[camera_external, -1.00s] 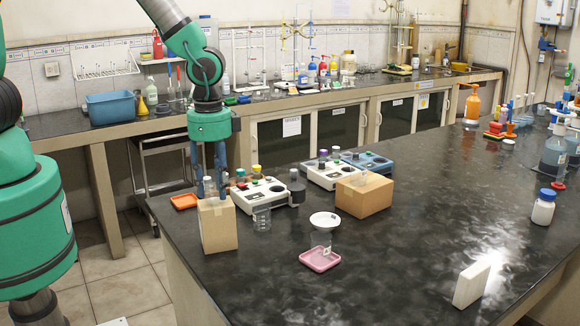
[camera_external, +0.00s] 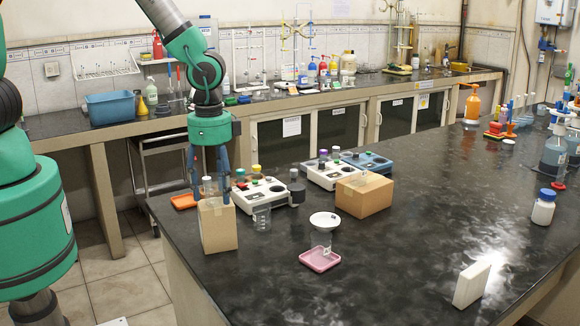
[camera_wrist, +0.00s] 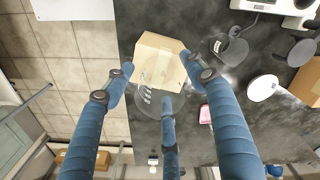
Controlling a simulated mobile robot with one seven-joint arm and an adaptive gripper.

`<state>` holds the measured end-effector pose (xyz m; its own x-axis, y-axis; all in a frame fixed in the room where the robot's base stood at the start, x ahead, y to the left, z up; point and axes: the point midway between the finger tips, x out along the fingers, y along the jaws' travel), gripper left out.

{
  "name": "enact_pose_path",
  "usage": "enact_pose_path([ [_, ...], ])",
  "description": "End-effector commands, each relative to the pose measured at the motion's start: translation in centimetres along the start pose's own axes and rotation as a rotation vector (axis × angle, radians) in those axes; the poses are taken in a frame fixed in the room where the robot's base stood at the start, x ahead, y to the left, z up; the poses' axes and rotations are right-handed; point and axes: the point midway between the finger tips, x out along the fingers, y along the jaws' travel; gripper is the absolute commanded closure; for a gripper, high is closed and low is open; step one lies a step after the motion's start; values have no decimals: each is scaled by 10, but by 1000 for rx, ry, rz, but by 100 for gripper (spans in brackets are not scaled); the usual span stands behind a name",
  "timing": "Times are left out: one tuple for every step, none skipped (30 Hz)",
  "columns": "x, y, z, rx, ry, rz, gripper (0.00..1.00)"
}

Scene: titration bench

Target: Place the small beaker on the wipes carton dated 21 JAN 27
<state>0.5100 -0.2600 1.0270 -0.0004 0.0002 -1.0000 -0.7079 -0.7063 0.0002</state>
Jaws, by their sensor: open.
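A clear small beaker (camera_external: 208,188) appears to stand upright on top of a tall brown carton (camera_external: 219,230) near the left corner of the bench. In the wrist view the clear beaker (camera_wrist: 148,98), with white markings, lies between the fingers and overlaps the edge of the carton (camera_wrist: 158,52). My gripper (camera_external: 210,194) is open above the carton, with its blue fingers spread around the beaker. A second, lower brown carton (camera_external: 364,196) stands to the right. I cannot read a date on either carton.
Another clear beaker (camera_external: 262,218) stands just right of the tall carton, beside a white stirrer unit (camera_external: 262,193). A white dish (camera_external: 325,221), a pink tray (camera_external: 320,260) and an orange tray (camera_external: 184,202) are nearby. The bench's right half has much clear room.

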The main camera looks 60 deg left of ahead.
Motion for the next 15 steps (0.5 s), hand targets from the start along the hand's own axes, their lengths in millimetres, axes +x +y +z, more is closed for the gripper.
enact_pose_path([
  [-2,0,0,0,0,0,44],
  [-3,0,0,0,1,0,44],
  [-4,0,0,0,1,0,44],
  [-6,0,0,0,2,0,44],
  [-8,0,-1,0,2,0,44],
  [-11,0,-1,0,1,0,44],
  [-14,0,0,0,1,0,44],
  [-17,0,0,0,1,0,44],
  [-21,0,0,0,1,0,44],
  [-25,0,-1,0,2,-1,44],
  [-30,0,-1,0,3,-1,44],
  [-36,0,-1,0,3,-1,44],
  [-40,0,-1,0,3,-1,44],
  [-45,0,-1,0,3,-1,44],
  [-52,0,-1,0,3,-1,44],
])
